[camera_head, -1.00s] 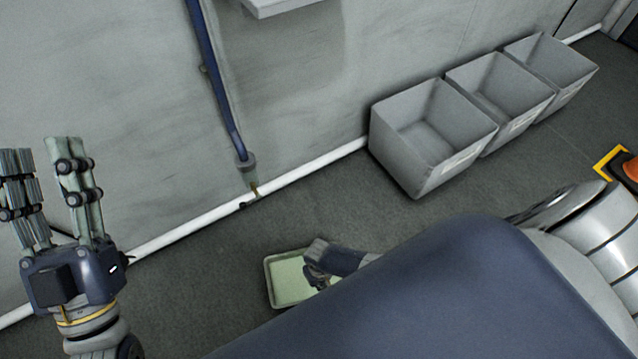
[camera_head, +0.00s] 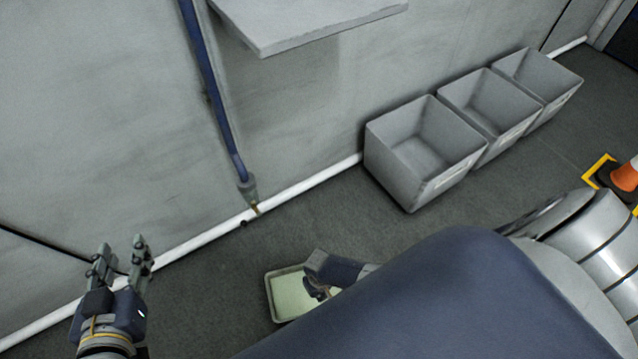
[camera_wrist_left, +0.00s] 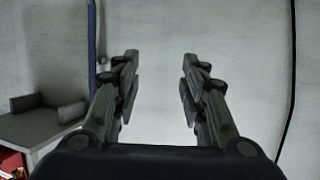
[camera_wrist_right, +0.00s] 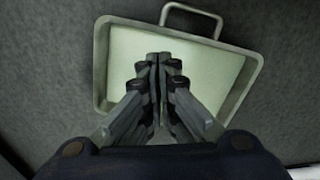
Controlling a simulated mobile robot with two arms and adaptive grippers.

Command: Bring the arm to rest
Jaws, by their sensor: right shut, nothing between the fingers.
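My left gripper (camera_head: 122,254) is at the lower left of the head view, its fingers pointing up toward the wall. In the left wrist view (camera_wrist_left: 157,75) its fingers stand apart with nothing between them, so it is open and empty. My right gripper is shut and empty; it shows in the right wrist view (camera_wrist_right: 158,62), with its fingertips together over a shallow tray (camera_wrist_right: 101,60) with a pale green inside and a wire handle. In the head view my right arm hides most of this gripper, and the tray (camera_head: 270,292) lies below it.
Three open grey bins (camera_head: 400,185) stand along the wall at right. A grey shelf (camera_head: 310,22) juts from the wall, near a blue pipe (camera_head: 212,95). An orange and white cone (camera_head: 628,175) stands at far right. The floor between tray and bins is clear.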

